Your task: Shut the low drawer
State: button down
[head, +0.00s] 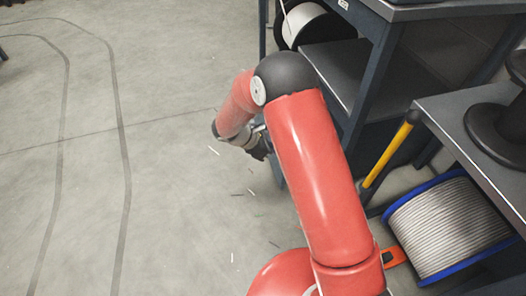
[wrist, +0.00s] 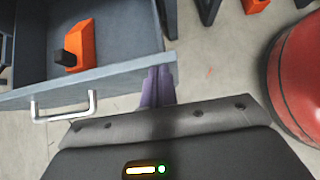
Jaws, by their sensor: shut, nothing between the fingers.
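The low drawer shows in the wrist view as a grey-blue open box with its front panel (wrist: 115,78) running across the left half. A silver bar handle (wrist: 64,116) is on the front. The inside is visible, so the drawer stands open. My gripper (wrist: 160,72) is shut and empty, its purple fingers at the right end of the drawer front. I cannot tell whether they touch it. In the head view my gripper (head: 259,150) is low beside the workbench, small and dark, and my arm hides most of the drawer area.
An orange block with a black end (wrist: 82,48) lies inside the drawer. In the head view a blue-rimmed cable spool (head: 448,225) and a yellow-handled tool (head: 388,158) are at right, under and beside a bench (head: 345,70). The floor (head: 170,170) at left is clear.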

jog(key=w+d, duration=0.3)
jog(key=d, duration=0.8)
jog(key=w+d, duration=0.3)
jog(key=d, duration=0.8)
jog(key=shift+w+d, duration=0.1)
jog(key=s+a+r, duration=0.1)
jog(key=a+r, duration=0.2)
jog(key=a, duration=0.2)
jog(key=s+a+r+p, duration=0.1)
jog(key=s+a+r, duration=0.1)
jog(key=a+r, duration=0.2)
jog(key=shift+a, duration=1.25)
